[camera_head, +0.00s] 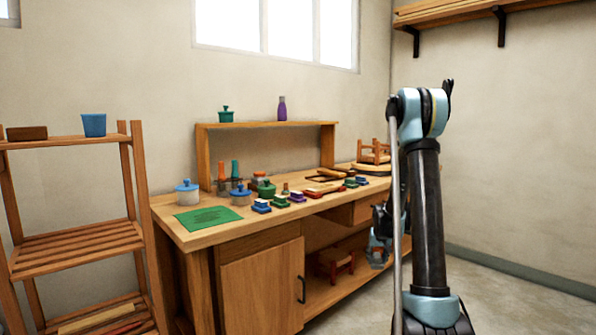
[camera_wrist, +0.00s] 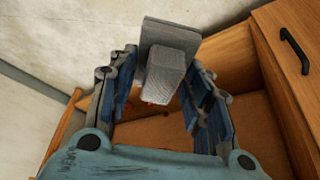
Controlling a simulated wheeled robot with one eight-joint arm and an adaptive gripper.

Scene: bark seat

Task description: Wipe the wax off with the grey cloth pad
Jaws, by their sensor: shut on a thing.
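My gripper (camera_wrist: 165,82) is shut on the grey cloth pad (camera_wrist: 158,78), a grey block with a wider flat grey plate at its far end. In the head view my gripper (camera_head: 378,250) hangs low in front of the workbench's right part, partly behind my arm, and the pad cannot be made out there. A small wooden stool (camera_head: 374,152) stands on the bench's far right end, partly behind my arm. Another small stool with a reddish seat (camera_head: 336,256) is on the lower shelf. I cannot make out any wax in either view.
The workbench (camera_head: 165,215) holds a green mat (camera_head: 208,218), several lidded jars and a row of coloured blocks with brushes. A slatted rack (camera_head: 75,245) stands at the left. Floor at right is clear.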

